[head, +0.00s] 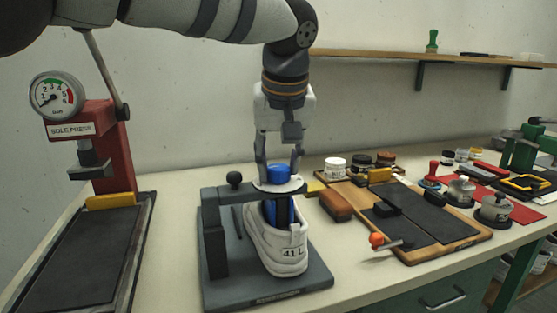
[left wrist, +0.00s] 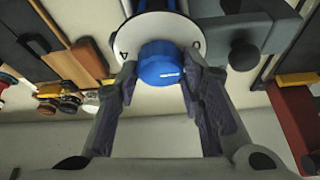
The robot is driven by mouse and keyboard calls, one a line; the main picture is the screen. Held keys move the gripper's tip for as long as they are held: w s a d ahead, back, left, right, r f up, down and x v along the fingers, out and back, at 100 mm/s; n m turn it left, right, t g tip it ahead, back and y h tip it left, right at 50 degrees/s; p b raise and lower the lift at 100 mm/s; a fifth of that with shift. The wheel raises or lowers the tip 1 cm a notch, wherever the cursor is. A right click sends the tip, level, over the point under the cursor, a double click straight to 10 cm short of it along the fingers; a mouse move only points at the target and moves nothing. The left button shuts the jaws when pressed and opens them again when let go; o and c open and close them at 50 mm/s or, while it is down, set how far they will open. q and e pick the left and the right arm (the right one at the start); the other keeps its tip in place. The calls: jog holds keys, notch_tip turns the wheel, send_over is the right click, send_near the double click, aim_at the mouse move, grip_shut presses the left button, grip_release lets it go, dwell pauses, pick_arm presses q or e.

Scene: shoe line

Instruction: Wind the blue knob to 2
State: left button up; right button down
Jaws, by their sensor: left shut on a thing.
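The blue knob (head: 279,173) sits on a white round dial on top of a dark grey stretching stand (head: 215,250). A white shoe (head: 275,245) stands on the stand below the dial, with a blue form inside it. My left gripper (head: 279,170) points down from above, shut on the blue knob. In the left wrist view the knob (left wrist: 161,65) is between the two fingertips, against the white dial (left wrist: 125,40). Few dial marks show, and I cannot read the setting. My right gripper is not in view.
A red sole press (head: 115,150) with a gauge stands at the left. To the right are a board (head: 440,245) with dark pads, a brown brush (head: 336,205), an orange-tipped lever (head: 376,240) and several jars. A shelf runs along the back wall.

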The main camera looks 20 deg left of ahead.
pick_arm(q)
jog(key=m+h, duration=0.1)
jog(key=m, duration=0.3)
jog(key=shift+a+h, duration=0.15)
jog(key=shift+h, duration=0.25)
jog(key=m+h, duration=0.1)
jog(key=m, duration=0.4)
jog(key=shift+a+h, duration=0.1)
jog(key=shift+h, duration=0.3)
jog(key=m+h, duration=0.1)
jog(key=m, duration=0.1)
jog(key=m+g, duration=0.1)
jog(key=m, duration=0.2)
jog(key=shift+w+a+h, duration=0.1)
jog(key=shift+w+h, duration=0.05)
jog(key=shift+h, duration=0.25)
jog(key=shift+m+g+h+b, duration=0.35)
jog(key=shift+m+g, duration=0.25)
jog(key=shift+m, duration=1.3)
jog(key=o, duration=1.1)
jog(key=shift+o, duration=0.2)
